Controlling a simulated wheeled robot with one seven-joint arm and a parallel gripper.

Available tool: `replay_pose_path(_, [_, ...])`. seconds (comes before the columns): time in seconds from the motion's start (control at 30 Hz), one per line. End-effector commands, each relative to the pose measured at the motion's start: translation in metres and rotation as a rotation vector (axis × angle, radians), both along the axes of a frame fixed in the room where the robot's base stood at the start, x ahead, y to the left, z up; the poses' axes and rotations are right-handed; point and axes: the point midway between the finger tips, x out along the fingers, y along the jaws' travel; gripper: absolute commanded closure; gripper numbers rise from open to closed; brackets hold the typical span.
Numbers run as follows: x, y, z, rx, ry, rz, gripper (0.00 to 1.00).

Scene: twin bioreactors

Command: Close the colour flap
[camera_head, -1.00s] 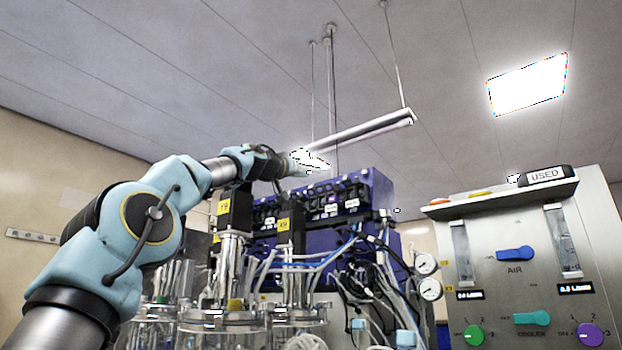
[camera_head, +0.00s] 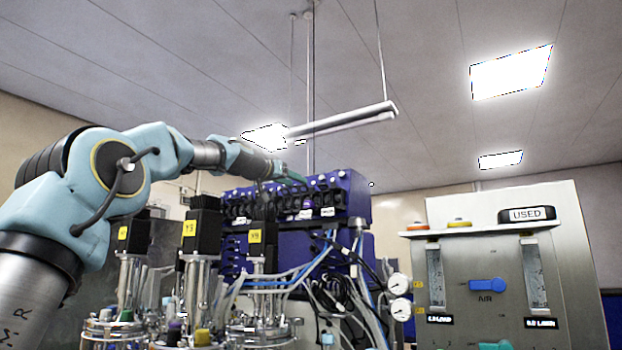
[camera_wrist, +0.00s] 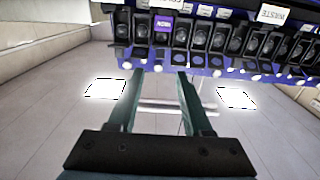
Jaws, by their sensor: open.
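A blue pump unit (camera_head: 345,188) with a row of black pump heads stands behind the glass vessels. In the wrist view the row runs along the top (camera_wrist: 213,72). One pump head carries a purple label (camera_wrist: 163,24); its text is too small to read for sure. Small dark pieces stick out along the row's edge near it; I cannot tell which one is the colour flap or how far it is open. My gripper (camera_wrist: 157,72) is open and empty, its fingertips close to the row near the purple-labelled head. In the head view my gripper (camera_head: 292,177) is at the unit's upper front.
Black motors with yellow tags (camera_head: 203,225) and glass vessels stand below my arm. Blue and clear tubes (camera_head: 300,278) hang in front of the unit. A grey control panel (camera_head: 460,270) with a USED sign (camera_head: 527,214) stands at the right.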

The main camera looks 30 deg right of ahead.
Motion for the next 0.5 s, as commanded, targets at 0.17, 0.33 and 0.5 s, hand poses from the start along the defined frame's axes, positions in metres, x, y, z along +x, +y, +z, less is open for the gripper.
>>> replay_pose_path(0.17, [0.009,-0.016,0.003,-0.001,0.003,-0.002,0.50])
replay_pose_path(0.33, [0.022,-0.041,0.005,0.000,0.004,-0.002,0.50])
replay_pose_path(0.5, [0.035,-0.064,0.005,-0.001,0.004,-0.002,0.50])
